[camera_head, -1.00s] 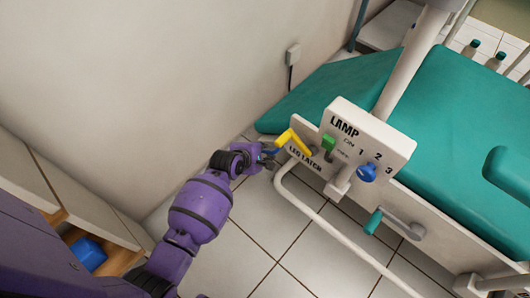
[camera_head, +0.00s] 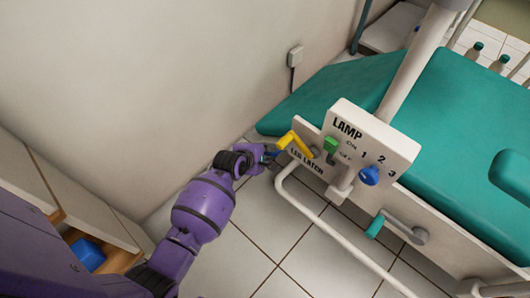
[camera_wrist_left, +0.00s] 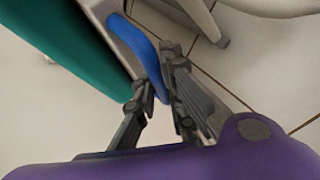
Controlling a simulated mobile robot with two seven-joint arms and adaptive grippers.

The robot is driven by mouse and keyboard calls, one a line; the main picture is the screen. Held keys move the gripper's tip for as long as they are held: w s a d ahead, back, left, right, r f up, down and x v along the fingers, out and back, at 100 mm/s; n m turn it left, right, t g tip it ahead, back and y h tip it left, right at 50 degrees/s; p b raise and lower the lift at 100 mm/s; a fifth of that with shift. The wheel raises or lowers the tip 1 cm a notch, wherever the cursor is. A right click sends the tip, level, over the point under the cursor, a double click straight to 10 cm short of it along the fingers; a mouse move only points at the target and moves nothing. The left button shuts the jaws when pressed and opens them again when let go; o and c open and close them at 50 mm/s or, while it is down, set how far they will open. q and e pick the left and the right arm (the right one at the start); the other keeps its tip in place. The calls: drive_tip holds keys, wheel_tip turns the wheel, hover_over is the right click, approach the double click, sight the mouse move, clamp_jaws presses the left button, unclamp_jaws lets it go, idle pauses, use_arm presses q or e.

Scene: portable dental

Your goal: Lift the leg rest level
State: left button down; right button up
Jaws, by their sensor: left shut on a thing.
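The teal leg rest (camera_head: 325,100) slopes down from the left end of the dental chair in the head view. It appears as a teal edge (camera_wrist_left: 75,50) in the left wrist view. A blue handle (camera_wrist_left: 147,55) on a grey bar runs beside that edge. My left gripper (camera_head: 268,153) is at this handle, below the end of the leg rest; in the wrist view its fingers (camera_wrist_left: 157,95) are shut on the blue handle. The yellow leg latch lever (camera_head: 295,143) stands just right of the gripper, tilted. My right gripper is not in view.
A white lamp panel (camera_head: 375,142) with a green switch (camera_head: 330,145) and a blue knob (camera_head: 369,175) stands close to the right. A white rail (camera_head: 325,228) curves below. A teal-gripped crank (camera_head: 375,226) is farther right. The wall is left; tiled floor is clear below.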

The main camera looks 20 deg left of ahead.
use_arm(q)
drive_tip(key=w+a+r+m+t+y+p, duration=0.1)
drive_tip(key=a+r+y+p, duration=0.2)
drive_tip(key=r+p, duration=0.3)
drive_tip(key=w+a+r+m+t+y+p, duration=0.2)
drive_tip(key=a+r+p, duration=0.3)
drive_tip(key=r, duration=1)
drive_tip(key=shift+a+m+y+p, duration=0.15)
drive_tip(key=shift+m+y+p, duration=0.2)
drive_tip(key=shift+p, duration=0.75)
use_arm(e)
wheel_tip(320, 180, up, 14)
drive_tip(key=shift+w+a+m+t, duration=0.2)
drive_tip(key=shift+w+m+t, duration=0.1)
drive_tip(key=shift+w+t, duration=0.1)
use_arm(q)
drive_tip(key=shift+w+r, duration=0.1)
drive_tip(key=shift+w, duration=0.05)
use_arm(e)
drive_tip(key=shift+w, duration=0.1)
use_arm(q)
drive_tip(key=c, duration=2.3)
unclamp_jaws()
drive_tip(key=shift+o, duration=1.1)
drive_tip(key=shift+r, duration=0.15)
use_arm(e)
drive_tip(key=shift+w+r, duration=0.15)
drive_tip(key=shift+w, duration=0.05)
